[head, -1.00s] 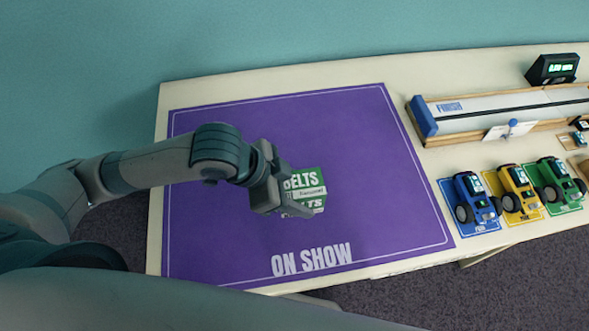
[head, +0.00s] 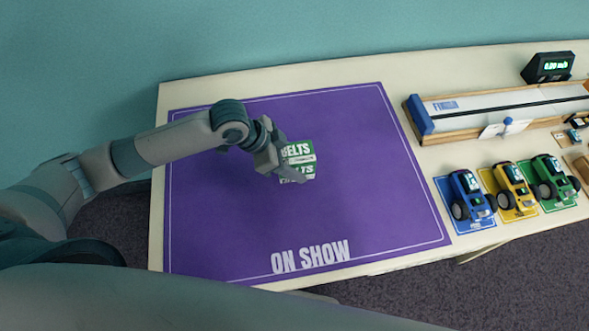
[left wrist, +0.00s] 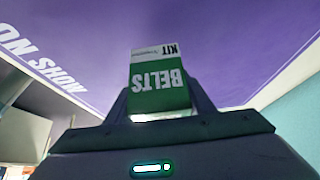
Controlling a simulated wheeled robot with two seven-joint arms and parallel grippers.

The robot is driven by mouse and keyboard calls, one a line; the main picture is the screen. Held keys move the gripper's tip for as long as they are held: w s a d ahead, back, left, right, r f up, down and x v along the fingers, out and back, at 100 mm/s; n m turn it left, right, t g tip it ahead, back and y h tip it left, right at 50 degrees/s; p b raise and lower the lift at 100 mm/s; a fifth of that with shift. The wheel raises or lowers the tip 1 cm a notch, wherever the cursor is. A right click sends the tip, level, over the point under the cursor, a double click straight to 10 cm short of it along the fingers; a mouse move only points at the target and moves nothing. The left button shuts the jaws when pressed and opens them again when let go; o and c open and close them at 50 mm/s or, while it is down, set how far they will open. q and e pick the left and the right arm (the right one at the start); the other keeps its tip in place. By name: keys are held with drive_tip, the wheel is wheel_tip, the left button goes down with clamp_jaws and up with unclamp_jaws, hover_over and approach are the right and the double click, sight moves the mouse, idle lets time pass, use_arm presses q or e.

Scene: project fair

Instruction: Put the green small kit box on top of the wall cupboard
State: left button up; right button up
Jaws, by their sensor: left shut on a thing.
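The green small kit box (head: 299,150), green and white and marked "BELTS", is over the purple "ON SHOW" mat in the head view. My left gripper (head: 289,165) is shut on it from its left side. In the left wrist view the box (left wrist: 158,88) sits between the two fingers of my left gripper (left wrist: 160,112), its lettering upside down. I cannot tell whether the box touches the mat or hangs just above it. My right gripper is not in view. No wall cupboard shows in these frames.
The purple mat (head: 220,235) covers the left of the pale table (head: 240,88) and is otherwise bare. To the right are a track (head: 490,107), a black display (head: 548,67) and blue (head: 466,193), yellow (head: 513,186) and green (head: 550,178) toy vehicles. A teal wall stands behind.

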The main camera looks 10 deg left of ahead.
use_arm(q)
drive_tip(key=shift+f, duration=0.6)
wheel_tip(320, 180, down, 2)
drive_tip(key=shift+p, duration=0.45)
drive_tip(key=shift+f, duration=0.4)
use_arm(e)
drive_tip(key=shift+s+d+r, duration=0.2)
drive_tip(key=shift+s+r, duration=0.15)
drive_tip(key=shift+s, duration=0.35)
use_arm(q)
drive_tip(key=shift+f, duration=0.15)
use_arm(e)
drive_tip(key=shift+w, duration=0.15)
use_arm(q)
drive_tip(key=o, duration=1.1)
drive_tip(key=shift+o, duration=0.2)
drive_tip(key=shift+r, duration=0.2)
